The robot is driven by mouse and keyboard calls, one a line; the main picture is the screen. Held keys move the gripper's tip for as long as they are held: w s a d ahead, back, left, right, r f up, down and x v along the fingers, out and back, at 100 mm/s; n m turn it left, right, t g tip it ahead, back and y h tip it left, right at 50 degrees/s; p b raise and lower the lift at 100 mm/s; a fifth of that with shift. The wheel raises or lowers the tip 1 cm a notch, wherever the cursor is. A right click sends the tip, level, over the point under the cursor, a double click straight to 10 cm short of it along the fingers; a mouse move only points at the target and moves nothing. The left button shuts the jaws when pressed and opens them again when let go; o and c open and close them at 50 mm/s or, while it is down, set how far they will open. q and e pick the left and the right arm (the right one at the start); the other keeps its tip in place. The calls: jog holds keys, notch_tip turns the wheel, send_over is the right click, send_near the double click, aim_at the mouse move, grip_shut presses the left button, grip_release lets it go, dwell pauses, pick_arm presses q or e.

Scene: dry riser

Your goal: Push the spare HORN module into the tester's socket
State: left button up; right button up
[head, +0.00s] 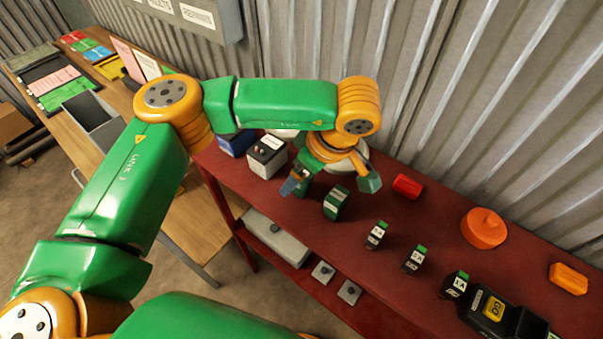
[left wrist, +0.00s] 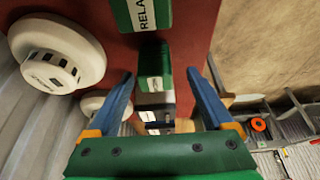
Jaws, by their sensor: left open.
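I cannot read a HORN label in either view. A green and black module (head: 337,202) stands on the red bench below my left gripper (head: 330,184). In the left wrist view, a module with a green top and dark body (left wrist: 155,72) lies between the blue fingers of my left gripper (left wrist: 160,85), with gaps on both sides. The fingers are open and hold nothing. Another green module (left wrist: 142,14), its label starting "RELA", shows at the top edge. I cannot make out the tester or its socket for certain. My right gripper is not in view.
Three small labelled modules (head: 376,235) (head: 414,258) (head: 456,284) stand in a row. A black device with a yellow panel (head: 495,307) lies beyond them. A red block (head: 407,186), an orange round thing (head: 484,228), a battery-like box (head: 267,157) and a white detector (left wrist: 57,52) are nearby.

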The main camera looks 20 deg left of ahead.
pick_arm(q)
jog(key=shift+w+a+f, duration=0.1)
jog(key=shift+a+f, duration=0.05)
jog(key=shift+f, duration=0.15)
jog(key=shift+w+f, duration=0.15)
jog(key=shift+w, duration=0.15)
jog(key=shift+c, duration=0.2)
jog(key=shift+s, duration=0.2)
grip_shut()
jog(key=shift+w, duration=0.1)
